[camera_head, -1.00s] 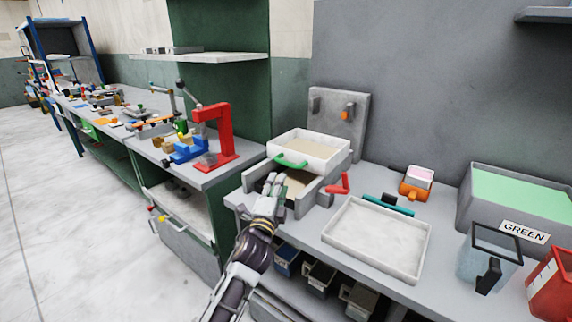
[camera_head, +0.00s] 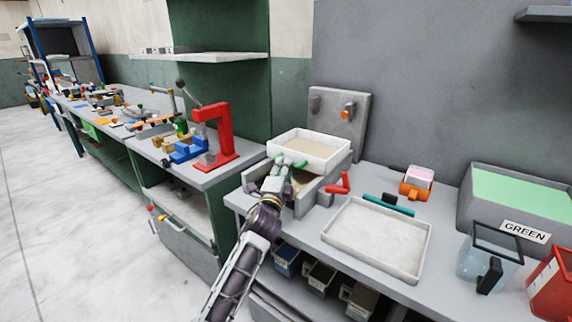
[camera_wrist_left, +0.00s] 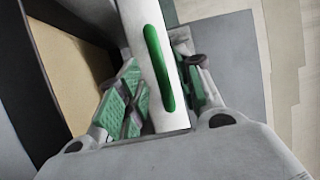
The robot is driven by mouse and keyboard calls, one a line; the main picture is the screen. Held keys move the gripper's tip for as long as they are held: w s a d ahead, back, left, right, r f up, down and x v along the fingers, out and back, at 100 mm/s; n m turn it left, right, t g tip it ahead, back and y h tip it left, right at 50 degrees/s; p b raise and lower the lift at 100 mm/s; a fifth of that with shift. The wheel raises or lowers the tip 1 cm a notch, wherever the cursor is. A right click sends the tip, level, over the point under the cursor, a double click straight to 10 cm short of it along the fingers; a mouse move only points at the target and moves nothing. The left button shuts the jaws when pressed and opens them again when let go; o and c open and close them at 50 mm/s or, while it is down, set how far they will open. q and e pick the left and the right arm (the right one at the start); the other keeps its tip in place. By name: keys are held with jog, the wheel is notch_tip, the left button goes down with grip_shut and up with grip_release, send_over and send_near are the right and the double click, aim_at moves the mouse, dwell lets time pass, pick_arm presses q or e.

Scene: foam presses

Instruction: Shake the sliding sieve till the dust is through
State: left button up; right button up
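The sliding sieve (camera_head: 335,160) is a white, shallow tray holding a beige layer, on top of a grey open box (camera_head: 330,185). Some beige material shows in the box below. The sieve's green handle (camera_head: 298,164) faces my left gripper (camera_head: 282,172), which is at the handle. In the left wrist view, my left gripper's green-padded fingers (camera_wrist_left: 165,90) stand apart on either side of a white bar with a green strip (camera_wrist_left: 158,68). I see no firm closing on it. My right gripper is not in view.
A white empty-looking tray (camera_head: 327,235) lies to the right, with a red handle (camera_head: 340,185) and teal bar (camera_head: 390,204) near it. A green-filled bin (camera_head: 490,222), clear container (camera_head: 467,262) and red bin (camera_head: 543,290) stand further right. A red press (camera_head: 224,135) stands left.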

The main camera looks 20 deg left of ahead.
pick_arm(q)
jog(key=shift+w+r, duration=0.15)
jog(key=shift+w, duration=0.6)
jog(key=shift+w+r, duration=0.1)
jog(key=shift+w, duration=0.65)
grip_shut()
